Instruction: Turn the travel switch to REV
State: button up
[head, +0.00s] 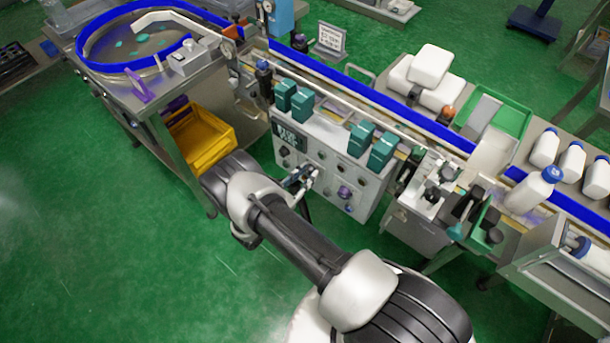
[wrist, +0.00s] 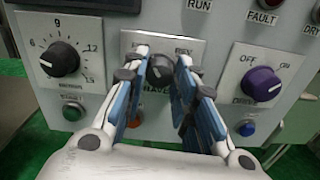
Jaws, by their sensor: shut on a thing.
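The travel switch (wrist: 160,70) is a dark round knob on a light plate in the wrist view. REV is printed at the plate's upper right; the label at the upper left and the one below are partly covered by my fingers. My gripper (wrist: 162,60) has its two blue-and-grey fingers on either side of the knob and is shut on it. The knob's pointer is too small to read surely. In the head view my gripper (head: 301,178) is at the front of the control panel (head: 325,160), and the switch is hidden there.
A black numbered dial (wrist: 60,58) sits left of the switch, and a purple OFF/ON knob (wrist: 261,83) sits right. A green button (wrist: 72,108) and a blue one (wrist: 247,128) are below them. A yellow bin (head: 200,140) stands left of the panel.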

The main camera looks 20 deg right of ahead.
jog(key=m, duration=0.4)
jog(key=shift+m, duration=0.3)
jog(key=m, duration=0.3)
jog(key=shift+m, duration=0.3)
jog(key=m, duration=0.3)
jog(key=shift+f+m, duration=0.1)
jog(key=shift+m, duration=2)
jog(key=o, duration=1.1)
jog(key=shift+c, duration=0.2)
